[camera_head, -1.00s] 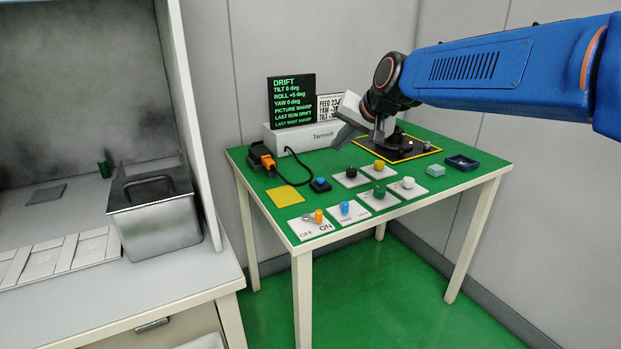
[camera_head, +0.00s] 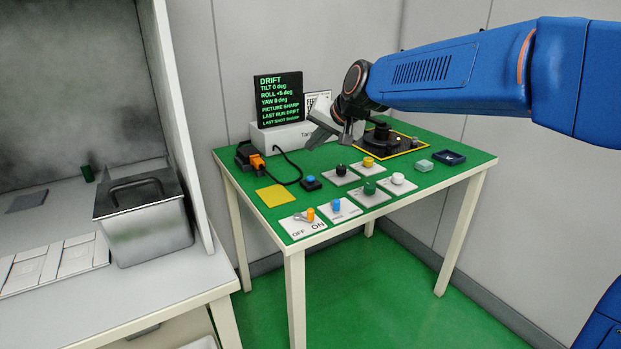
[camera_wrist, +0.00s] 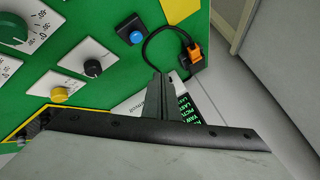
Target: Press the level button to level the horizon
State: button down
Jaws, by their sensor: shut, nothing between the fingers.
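I cannot read a level label on any control. A black screen (camera_head: 278,98) reads DRIFT, tilt 0 deg, roll +5 deg, yaw 0 deg. My gripper (camera_head: 317,141) is shut and empty, above the back of the table in front of the grey box (camera_head: 287,134). In the wrist view its fingers (camera_wrist: 164,88) point toward the cable, apart from the blue button.
Plates carry a black knob (camera_head: 341,170), yellow knob (camera_head: 368,162), green knob (camera_head: 370,188), white knob (camera_head: 398,178), blue knob (camera_head: 336,205) and orange OFF/ON switch (camera_head: 310,214).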

jog(key=shift+f, duration=3.3)
jog(key=shift+f, duration=0.1)
jog(key=shift+f, duration=0.3)
jog(key=shift+f, duration=0.45)
jog(key=shift+r, duration=0.2)
dwell(0.5)
jog(key=shift+r, duration=0.7)
jog(key=shift+r, duration=0.15)
notch_tip(320, 180, up, 5)
jog(key=shift+f, duration=0.15)
dwell(0.3)
